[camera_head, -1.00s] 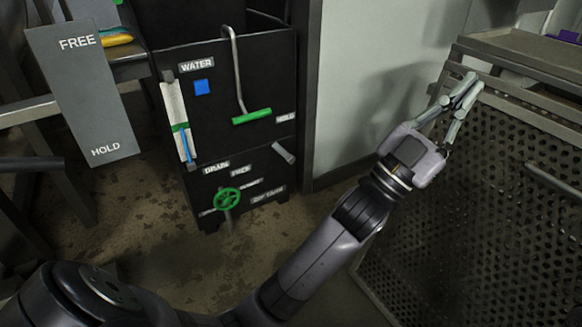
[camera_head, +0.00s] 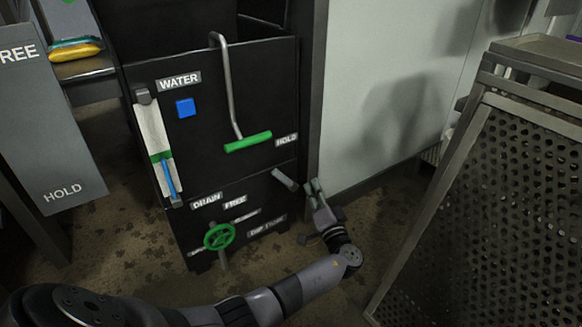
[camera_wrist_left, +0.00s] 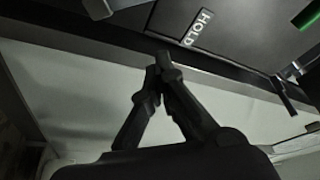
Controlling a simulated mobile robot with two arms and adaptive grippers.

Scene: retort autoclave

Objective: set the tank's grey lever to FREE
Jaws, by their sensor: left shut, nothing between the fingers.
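The black tank (camera_head: 220,165) stands in the middle of the head view. Its short grey lever (camera_head: 284,179) sticks out at the right of the front, below the HOLD label (camera_head: 286,139) and above and right of the FREE label (camera_head: 235,202). My left gripper (camera_head: 314,187) is shut and empty, just right of the lever and seemingly apart from it. In the left wrist view the closed fingertips (camera_wrist_left: 160,62) point towards the tank's dark front and the HOLD label (camera_wrist_left: 197,28). I cannot surely pick out the lever there. My right gripper is not in view.
A green-gripped bent handle (camera_head: 248,142) and a green valve wheel (camera_head: 219,236) are also on the tank front. A grey FREE/HOLD board (camera_head: 45,130) stands at left. A perforated metal panel (camera_head: 500,200) stands at right, with open floor between it and the tank.

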